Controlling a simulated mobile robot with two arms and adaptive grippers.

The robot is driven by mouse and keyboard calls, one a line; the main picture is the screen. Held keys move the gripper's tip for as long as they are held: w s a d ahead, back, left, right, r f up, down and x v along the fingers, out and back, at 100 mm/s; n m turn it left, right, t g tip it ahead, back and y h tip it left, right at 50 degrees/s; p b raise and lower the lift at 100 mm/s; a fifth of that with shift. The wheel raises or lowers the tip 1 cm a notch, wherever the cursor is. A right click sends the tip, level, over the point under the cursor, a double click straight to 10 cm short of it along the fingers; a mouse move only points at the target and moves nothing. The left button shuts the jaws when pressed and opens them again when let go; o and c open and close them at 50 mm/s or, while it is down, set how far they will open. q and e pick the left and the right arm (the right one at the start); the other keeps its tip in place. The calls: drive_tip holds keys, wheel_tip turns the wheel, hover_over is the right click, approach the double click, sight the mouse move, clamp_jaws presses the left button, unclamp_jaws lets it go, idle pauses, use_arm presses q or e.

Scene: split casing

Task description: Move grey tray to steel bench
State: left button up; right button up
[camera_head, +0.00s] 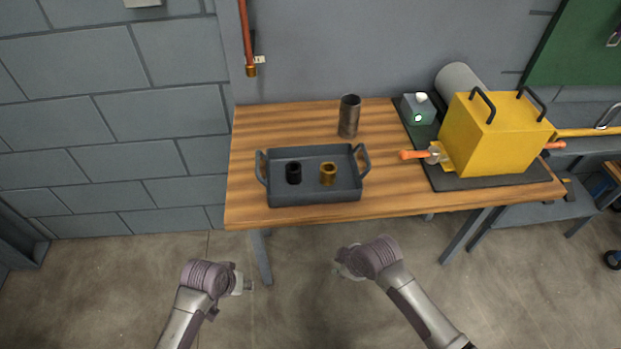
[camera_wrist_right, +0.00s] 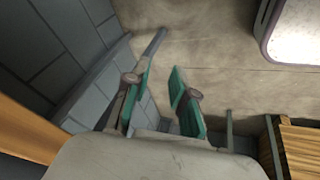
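The grey tray (camera_head: 315,197) stands on the wooden table, with one upright handle at each end. It holds a black ring-like part (camera_head: 293,173) and a brass-coloured one (camera_head: 328,174). A low grey bench (camera_head: 545,212), perhaps the steel bench, shows partly at the right behind the table. My right gripper (camera_head: 343,263) is in front of the table, below the tray and apart from it. In the right wrist view its green-padded fingers (camera_wrist_right: 161,90) are apart with nothing between them. My left gripper (camera_head: 246,284) is at the lower left, away from the table; its fingers are too small to read.
The wooden table (camera_head: 400,205) also bears a metal cylinder (camera_head: 349,116) behind the tray. At its right are a yellow casing (camera_head: 490,140) on a dark mat and a grey button box (camera_head: 418,109). A copper pipe (camera_head: 247,40) hangs on the wall. Floor in front is clear.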

use_arm(q)
drive_tip(key=w+d+r+b, duration=0.1)
drive_tip(key=w+r, duration=0.1)
drive_tip(key=r, duration=0.4)
drive_tip(key=w+d+r, duration=0.2)
drive_tip(key=r, duration=0.3)
use_arm(e)
drive_tip(key=w+a+r+n, duration=0.1)
drive_tip(key=a+r+n, duration=0.15)
drive_tip(key=r, duration=0.35)
drive_tip(key=w+a+r+n, duration=0.1)
drive_tip(key=a+r+n, duration=0.1)
drive_tip(key=r+n, duration=0.25)
use_arm(q)
drive_tip(key=n+t+b, duration=0.1)
drive_tip(key=n, duration=0.1)
approach(257, 160)
drive_tip(key=s+v, duration=0.1)
drive_tip(key=v, duration=0.2)
drive_tip(key=shift+w+a, duration=0.15)
drive_tip(key=shift+w, duration=0.05)
use_arm(e)
wheel_tip(257, 160, up, 20)
drive_tip(key=n+h, duration=0.4)
drive_tip(key=n, duration=1.3)
hover_over(367, 157)
drive_tip(key=s+a, duration=0.2)
drive_tip(key=s, duration=0.3)
drive_tip(key=shift+s+t, duration=0.15)
drive_tip(key=shift+t, duration=0.15)
